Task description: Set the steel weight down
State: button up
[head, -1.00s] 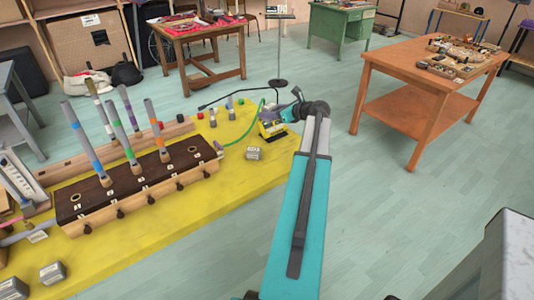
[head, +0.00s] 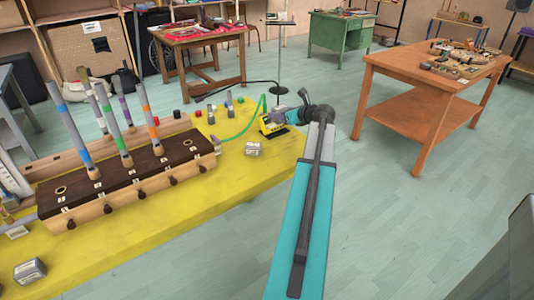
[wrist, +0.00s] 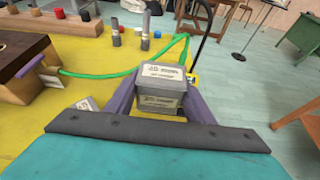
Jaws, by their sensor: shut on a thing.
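In the wrist view, my gripper (wrist: 161,92) has its two purple fingers shut on the steel weight (wrist: 162,76), a grey block with a printed label. The weight sits between the fingers above the yellow tabletop (wrist: 100,75). I cannot tell whether its underside touches the table. In the head view, my gripper (head: 285,117) is near the right end of the yellow table (head: 190,195), and the held weight is hard to make out there. A second grey labelled block (head: 252,149) stands on the table near the gripper; it also shows left of the fingers in the wrist view (wrist: 86,103).
A yellow device (head: 272,125) with a green cable (head: 242,128) is close to the gripper. A dark-topped wooden box (head: 120,180) with several upright tubes stands to the left. Another grey block (head: 30,271) lies front left. The table's front middle is clear.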

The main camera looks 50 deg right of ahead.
dwell(0.4)
jog(key=shift+f, duration=3.05)
jog(key=shift+f, duration=1.9)
jog(key=shift+f, duration=0.1)
jog(key=o, duration=1.6)
jog(key=shift+c, duration=0.2)
